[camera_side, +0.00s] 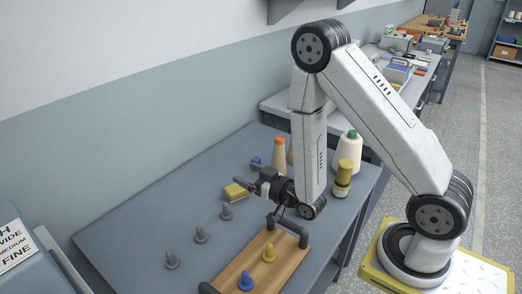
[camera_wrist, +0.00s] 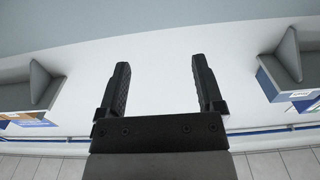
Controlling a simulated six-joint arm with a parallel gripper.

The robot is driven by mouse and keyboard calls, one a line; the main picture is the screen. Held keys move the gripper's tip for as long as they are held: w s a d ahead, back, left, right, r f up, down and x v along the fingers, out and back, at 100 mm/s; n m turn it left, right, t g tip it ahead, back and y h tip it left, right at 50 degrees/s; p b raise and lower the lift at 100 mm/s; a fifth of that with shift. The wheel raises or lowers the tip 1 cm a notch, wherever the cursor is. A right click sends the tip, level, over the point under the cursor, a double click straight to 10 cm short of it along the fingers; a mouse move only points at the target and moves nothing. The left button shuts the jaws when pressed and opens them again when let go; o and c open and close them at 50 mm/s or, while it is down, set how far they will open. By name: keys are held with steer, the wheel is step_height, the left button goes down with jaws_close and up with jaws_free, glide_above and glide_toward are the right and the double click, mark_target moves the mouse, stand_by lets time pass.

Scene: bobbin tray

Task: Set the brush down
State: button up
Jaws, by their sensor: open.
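My gripper (camera_side: 256,180) is held level above the bench and points left in the side view. In the wrist view its two black fingers (camera_wrist: 160,75) are spread apart with nothing between them. A small yellow block (camera_side: 236,191) lies on the bench near the fingertips in the side view; it may be the brush, but it is too small to tell. No brush shows in the wrist view, which looks toward the wall. The wooden tray (camera_side: 262,262) has dark handles and carries a blue bobbin (camera_side: 245,281) and a yellow bobbin (camera_side: 269,252).
Grey pegs (camera_side: 200,234) stand in a row on the bench (camera_side: 130,229). A small blue object (camera_side: 256,161) lies farther back. The bench's left part is clear.

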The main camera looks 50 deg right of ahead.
steer(key=w+a+r+n+g+y, duration=0.1)
steer(key=w+a+r+n+y, duration=0.3)
steer(key=w+y, duration=0.3)
steer(key=shift+w+a+r+n, duration=0.45)
steer(key=shift+w+a, duration=0.2)
steer(key=shift+w, duration=0.5)
stand_by(0.7)
